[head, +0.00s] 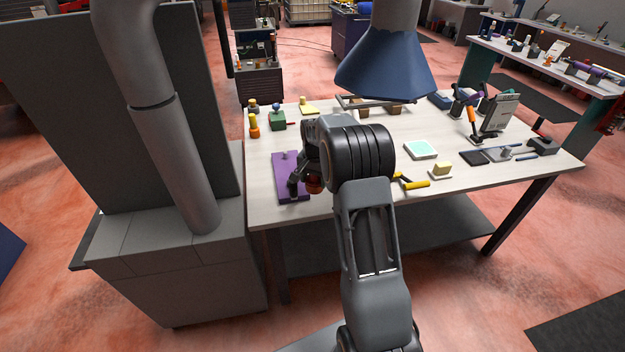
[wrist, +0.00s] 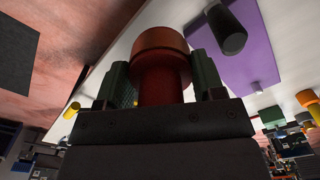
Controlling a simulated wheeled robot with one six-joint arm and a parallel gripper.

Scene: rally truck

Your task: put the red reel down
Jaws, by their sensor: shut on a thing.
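The red reel (wrist: 160,62) is between the two fingers of my gripper (wrist: 163,85) in the wrist view, its wide round end past the fingertips. In the head view part of the reel (head: 314,185) shows beside my gripper (head: 304,178), above the near left part of the table. My gripper is shut on it. A purple board (head: 291,196) lies just left of the gripper; it also shows in the wrist view (wrist: 252,62). A dark cylinder (wrist: 226,30) shows over the board in the wrist view. I cannot tell whether the reel touches anything below.
The pale table (head: 268,213) carries a green block (head: 278,121) and an orange piece (head: 254,127) behind the board. A yellow-handled tool (head: 415,184) and a yellow block (head: 442,169) lie right of my arm. A blue hood (head: 386,68) hangs above. A grey duct (head: 178,160) stands left.

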